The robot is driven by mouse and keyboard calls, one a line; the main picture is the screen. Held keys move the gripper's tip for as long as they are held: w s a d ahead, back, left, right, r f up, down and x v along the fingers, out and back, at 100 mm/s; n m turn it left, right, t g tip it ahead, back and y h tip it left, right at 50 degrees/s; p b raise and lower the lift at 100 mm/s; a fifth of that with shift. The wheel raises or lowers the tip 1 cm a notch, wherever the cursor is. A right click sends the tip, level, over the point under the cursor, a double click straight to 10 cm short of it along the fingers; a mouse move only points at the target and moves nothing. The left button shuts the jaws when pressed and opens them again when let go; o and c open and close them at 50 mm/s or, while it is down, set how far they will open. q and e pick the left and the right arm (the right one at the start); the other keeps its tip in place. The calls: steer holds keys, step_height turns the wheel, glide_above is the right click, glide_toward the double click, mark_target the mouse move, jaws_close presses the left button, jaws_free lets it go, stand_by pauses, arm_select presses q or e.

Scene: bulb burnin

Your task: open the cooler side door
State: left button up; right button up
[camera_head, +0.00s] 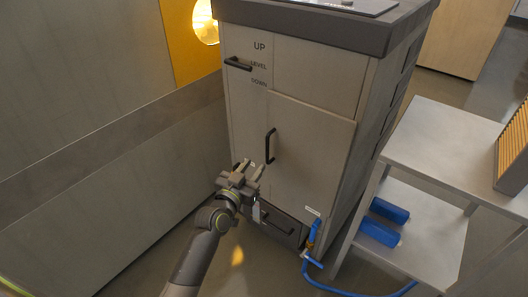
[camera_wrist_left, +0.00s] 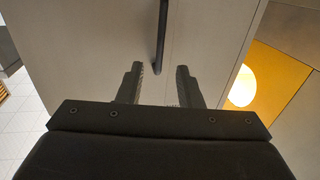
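The cooler (camera_head: 290,100) is a tall grey cabinet with a dark top. Its door (camera_head: 310,145) looks shut and carries a black vertical bar handle (camera_head: 270,146). My left gripper (camera_head: 252,169) is in front of the cabinet, a little below and left of this handle. In the left wrist view the two fingers (camera_wrist_left: 160,85) are apart with nothing between them. The handle (camera_wrist_left: 161,45) shows there ahead of the fingertips, roughly centred between them; I cannot tell the exact gap. My right gripper is not in view.
A lever handle (camera_head: 238,64) sits beside the UP, LEVEL, DOWN labels. A low drawer (camera_head: 284,226) and a blue hose (camera_head: 335,289) are near the floor. A grey shelf unit (camera_head: 435,145) with blue items (camera_head: 380,232) stands at right. A wall (camera_head: 90,120) is at left.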

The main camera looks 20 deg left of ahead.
mark_target(267, 149)
arm_select(q)
steer(key=w, duration=0.5)
steer(key=w+d, duration=0.1)
steer(key=w, duration=0.1)
steer(key=shift+w, duration=0.4)
steer(key=shift+d, duration=0.1)
steer(key=shift+c, duration=0.2)
jaws_close()
